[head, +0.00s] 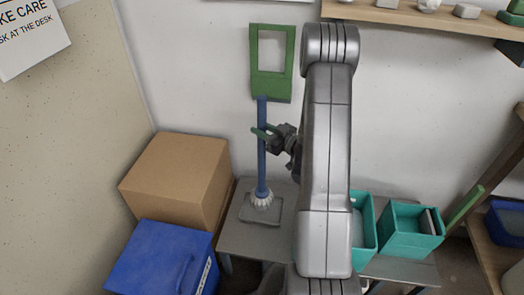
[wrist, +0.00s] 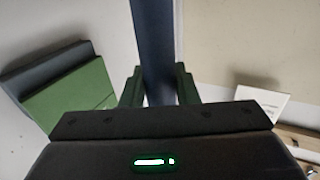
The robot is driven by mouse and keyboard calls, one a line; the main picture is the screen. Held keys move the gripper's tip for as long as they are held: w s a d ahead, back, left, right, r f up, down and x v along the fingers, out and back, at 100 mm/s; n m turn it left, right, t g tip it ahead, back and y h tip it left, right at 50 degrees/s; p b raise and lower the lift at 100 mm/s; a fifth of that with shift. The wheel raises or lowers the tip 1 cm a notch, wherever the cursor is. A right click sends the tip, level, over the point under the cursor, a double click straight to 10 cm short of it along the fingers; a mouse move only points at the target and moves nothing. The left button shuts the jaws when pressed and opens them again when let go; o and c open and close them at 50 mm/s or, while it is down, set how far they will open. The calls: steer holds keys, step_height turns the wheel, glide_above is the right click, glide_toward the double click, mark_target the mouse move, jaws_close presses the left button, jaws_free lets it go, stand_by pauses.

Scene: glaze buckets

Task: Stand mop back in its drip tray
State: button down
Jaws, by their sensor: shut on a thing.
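The mop (head: 262,165) has a blue handle and a pale head, and it stands about upright in the head view. Its head is over or in the grey drip tray (head: 246,213) on the table; I cannot tell whether it touches the tray bottom. My gripper (head: 264,132) is shut on the upper part of the handle, with its green fingers on either side. In the wrist view the handle (wrist: 152,50) runs between the two fingers (wrist: 159,88). The mop's head and the tray are not in the wrist view.
A cardboard box (head: 175,172) and a blue bin (head: 163,256) stand left of the grey table (head: 236,238). Teal buckets (head: 410,242) stand right of my arm. A green frame (head: 271,83) is on the wall behind the mop. A wooden shelf (head: 420,14) is at the upper right.

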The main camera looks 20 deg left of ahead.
steer(key=shift+f, duration=2.2)
steer(key=shift+f+b, duration=0.2)
steer(key=shift+b, duration=0.2)
steer(key=c, duration=1.1)
jaws_free()
steer(key=shift+r, duration=0.1)
steer(key=v, duration=1.2)
steer(key=shift+r, duration=0.1)
